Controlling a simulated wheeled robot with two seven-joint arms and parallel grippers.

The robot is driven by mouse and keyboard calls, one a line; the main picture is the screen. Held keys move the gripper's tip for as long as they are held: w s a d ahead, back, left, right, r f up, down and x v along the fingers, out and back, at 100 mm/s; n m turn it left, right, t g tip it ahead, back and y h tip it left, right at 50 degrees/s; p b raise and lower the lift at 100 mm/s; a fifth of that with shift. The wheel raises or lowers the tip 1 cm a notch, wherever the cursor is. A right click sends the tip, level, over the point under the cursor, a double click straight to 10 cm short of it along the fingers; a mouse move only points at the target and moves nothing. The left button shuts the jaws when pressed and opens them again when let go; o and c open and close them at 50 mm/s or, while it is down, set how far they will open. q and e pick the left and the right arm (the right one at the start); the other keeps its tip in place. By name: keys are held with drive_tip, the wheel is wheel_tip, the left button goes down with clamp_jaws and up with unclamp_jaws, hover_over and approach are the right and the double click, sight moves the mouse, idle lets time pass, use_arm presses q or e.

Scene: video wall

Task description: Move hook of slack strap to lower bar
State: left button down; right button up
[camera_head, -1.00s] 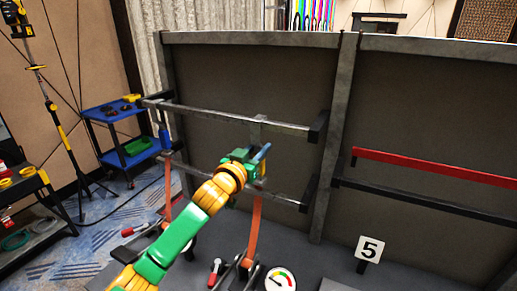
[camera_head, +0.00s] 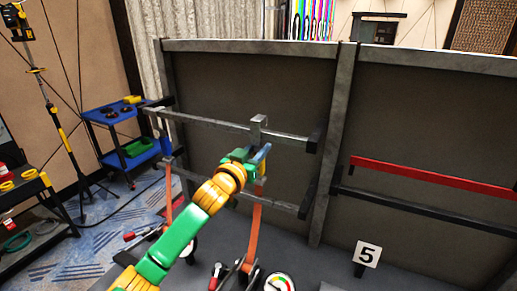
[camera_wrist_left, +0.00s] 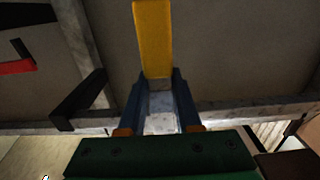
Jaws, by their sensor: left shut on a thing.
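My left gripper (camera_head: 258,158) is shut on the metal hook (camera_head: 258,126) of the right orange strap (camera_head: 254,230). The hook's grey top stands above the upper bar (camera_head: 212,125); whether it touches the bar I cannot tell. A second orange strap (camera_head: 168,192) hangs at the left. My right gripper is not in view.
Below are a red-handled lever (camera_head: 216,272), a gauge (camera_head: 280,284) and a number 5 sign (camera_head: 367,253). A dark bracket (camera_head: 317,135) holds the upper bar's right end. A red bar (camera_head: 430,177) lies further right. A blue cart (camera_head: 112,113) stands left.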

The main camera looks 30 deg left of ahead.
use_arm(q)
drive_tip(key=shift+r, duration=0.35)
drive_tip(key=shift+s+f, duration=0.1)
drive_tip(key=s, duration=0.7)
drive_tip(key=shift+s+d+p, duration=0.2)
drive_tip(key=shift+p, duration=0.2)
idle(0.4)
